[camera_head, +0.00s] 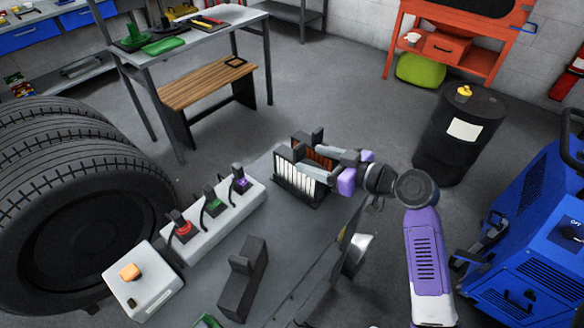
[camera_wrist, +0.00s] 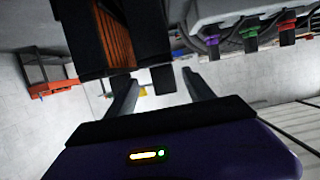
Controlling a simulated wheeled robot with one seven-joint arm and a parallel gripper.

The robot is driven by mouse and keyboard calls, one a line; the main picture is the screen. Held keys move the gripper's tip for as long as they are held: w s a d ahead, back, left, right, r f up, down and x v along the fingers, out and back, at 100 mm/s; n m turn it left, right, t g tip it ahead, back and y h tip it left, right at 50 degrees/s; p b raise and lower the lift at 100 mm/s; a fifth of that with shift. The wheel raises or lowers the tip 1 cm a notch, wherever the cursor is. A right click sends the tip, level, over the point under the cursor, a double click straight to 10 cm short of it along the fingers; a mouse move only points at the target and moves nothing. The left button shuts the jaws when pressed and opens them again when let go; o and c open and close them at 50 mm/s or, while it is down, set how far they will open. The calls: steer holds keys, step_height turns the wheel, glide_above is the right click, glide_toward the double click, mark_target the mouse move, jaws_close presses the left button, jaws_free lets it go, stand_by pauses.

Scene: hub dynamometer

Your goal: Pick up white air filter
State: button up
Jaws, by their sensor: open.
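The white air filter (camera_head: 296,183) has white pleats in a black frame and stands upright on the grey bench, with a dark block-like handle on top. My gripper (camera_head: 322,163) reaches in from the right at the height of its upper part, fingers apart. In the wrist view, my open fingers (camera_wrist: 161,78) lie either side of a small dark tab (camera_wrist: 162,79), seemingly a filter's handle; contact cannot be told. The white pleats do not show there.
An orange-pleated filter (camera_head: 318,156) stands close behind the white one and shows in the wrist view (camera_wrist: 114,36). A white strip (camera_head: 228,214) with red, green and purple connectors lies to the left. A dark bracket (camera_head: 243,279) is in front. A black drum (camera_head: 458,135) stands right.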

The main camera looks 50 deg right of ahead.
mark_target(291, 155)
steer(key=shift+p+x, duration=0.45)
steer(key=shift+x, duration=1.35)
steer(key=shift+p+x, duration=0.6)
steer(key=shift+x, duration=1.65)
steer(key=shift+a, duration=0.15)
jaws_close()
